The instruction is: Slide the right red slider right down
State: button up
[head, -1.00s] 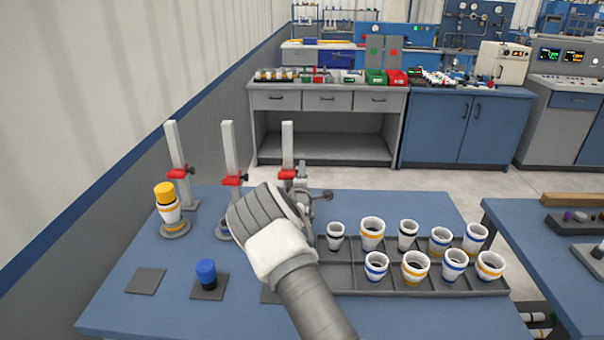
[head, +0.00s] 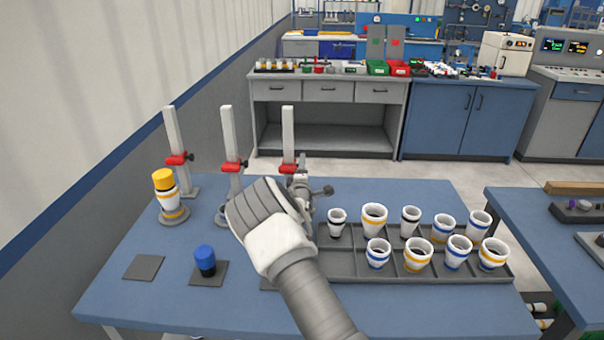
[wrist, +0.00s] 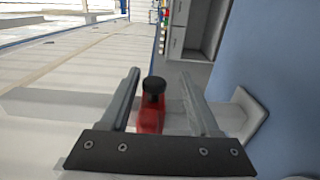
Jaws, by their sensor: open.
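The right red slider (head: 288,169) sits on the right-hand white upright post (head: 288,130), a little above the part hidden by my arm. In the wrist view the red slider (wrist: 152,119) with its black knob lies between the two fingers of my gripper (wrist: 160,78). The fingers are open, with a gap showing on both sides of the slider. In the head view my gripper (head: 303,172) is beside the right post, mostly hidden behind my wrist. The post's base is hidden.
A middle red slider (head: 232,167) and a left red slider (head: 176,160) sit on their own posts. A yellow-capped cup stack (head: 166,196) stands left. A blue-capped piece (head: 205,260) stands in front. A grey tray (head: 335,268) of several cups is on the right.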

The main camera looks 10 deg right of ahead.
jog(key=s+a, duration=0.3)
jog(key=s, duration=1.4)
jog(key=shift+a+p, duration=0.2)
jog(key=shift+p, duration=0.2)
jog(key=s+d+r+m+g+y+p, duration=0.2)
jog(key=s+r+m+g+y+p, duration=0.2)
jog(key=s+r+m+g, duration=0.7)
jog(key=s+r+m, duration=0.1)
jog(key=s+r, duration=0.3)
jog(key=s, duration=0.5)
jog(key=s+d+r+m+p, duration=0.1)
jog(key=s+r, duration=0.4)
jog(key=s, duration=0.5)
jog(key=s+d+r+m+g+p, duration=0.1)
jog(key=s+r, duration=0.3)
jog(key=s, duration=0.5)
jog(key=shift+s+d+r+m+h, duration=0.15)
jog(key=shift+s+r+m+h, duration=0.15)
jog(key=shift+m, duration=0.6)
